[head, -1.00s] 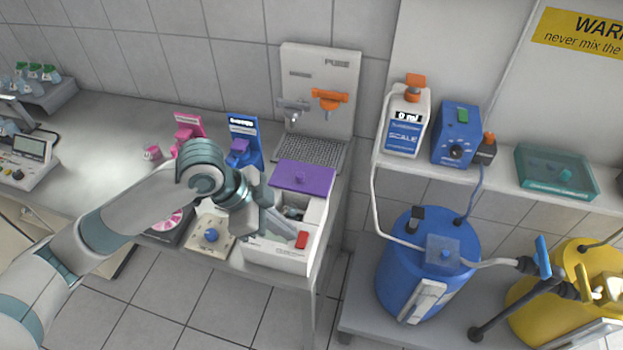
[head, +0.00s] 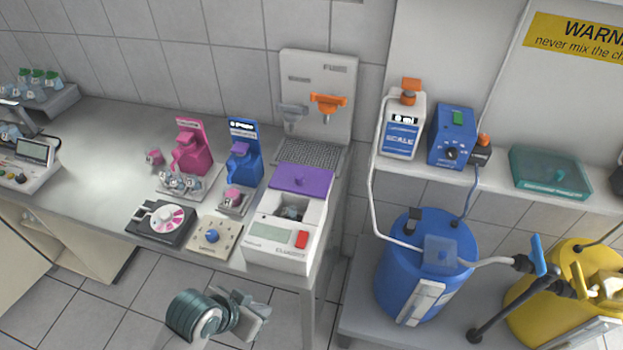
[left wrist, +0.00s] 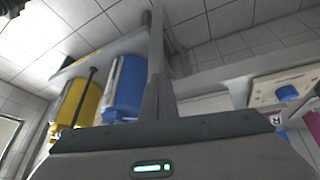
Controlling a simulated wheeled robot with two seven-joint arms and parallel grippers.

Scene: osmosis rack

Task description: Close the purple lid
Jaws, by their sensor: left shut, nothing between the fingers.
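The purple lid (head: 302,180) is at the back of a white box-shaped device (head: 275,254) at the right end of the bench. The lid stands open, with a small knob on its face. The device's opening shows in front of it, with small grey parts (head: 292,212) inside. My left gripper (head: 258,310) is below and in front of the bench edge, apart from the device and lid. It is shut and empty; its closed fingers (left wrist: 157,60) also show in the left wrist view. My right gripper is not in view.
Pink (head: 190,148) and blue (head: 243,153) dispensers stand left of the device. A dial unit (head: 160,219) and a blue-knob plate (head: 213,238) lie near the front edge. A panel with an orange tap (head: 328,102) stands behind. Open floor lies in front.

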